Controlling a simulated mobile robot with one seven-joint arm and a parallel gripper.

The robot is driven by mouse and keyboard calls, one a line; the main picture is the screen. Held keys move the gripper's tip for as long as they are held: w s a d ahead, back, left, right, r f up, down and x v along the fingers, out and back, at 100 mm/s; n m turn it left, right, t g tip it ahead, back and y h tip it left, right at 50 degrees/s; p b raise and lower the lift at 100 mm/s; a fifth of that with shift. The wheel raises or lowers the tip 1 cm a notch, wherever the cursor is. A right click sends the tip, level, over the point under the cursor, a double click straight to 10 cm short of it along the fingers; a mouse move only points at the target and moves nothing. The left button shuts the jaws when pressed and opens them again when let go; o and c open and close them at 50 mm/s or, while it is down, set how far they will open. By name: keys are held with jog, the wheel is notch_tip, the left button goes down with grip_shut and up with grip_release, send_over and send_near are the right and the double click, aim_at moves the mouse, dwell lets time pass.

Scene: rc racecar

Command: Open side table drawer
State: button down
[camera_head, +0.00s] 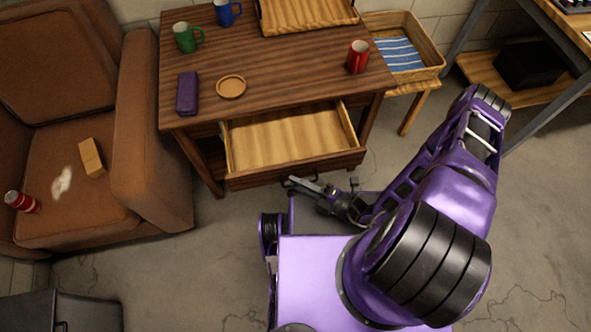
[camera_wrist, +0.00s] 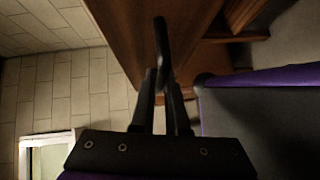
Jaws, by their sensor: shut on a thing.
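The side table (camera_head: 285,55) is dark striped wood. Its drawer (camera_head: 290,137) is pulled out toward me, and its pale, empty inside shows. In the wrist view, the fingers of my gripper (camera_wrist: 163,80) are closed on a dark handle (camera_wrist: 162,40) in front of the brown drawer front (camera_wrist: 130,45). In the head view the handle is too small to make out clearly.
On the table are a green mug (camera_head: 184,38), a blue mug (camera_head: 226,12), a red mug (camera_head: 358,57), a purple case (camera_head: 187,93), a round coaster (camera_head: 231,87) and a wooden tray (camera_head: 300,14). A brown armchair (camera_head: 150,150) stands left.

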jog(key=shift+s+d, duration=0.15)
jog(key=shift+s, duration=0.2)
jog(key=c, duration=0.9)
grip_release()
jog(key=v, duration=1.7)
jog(key=shift+s+d, duration=0.1)
jog(key=shift+d, duration=0.1)
jog(key=shift+d, duration=0.1)
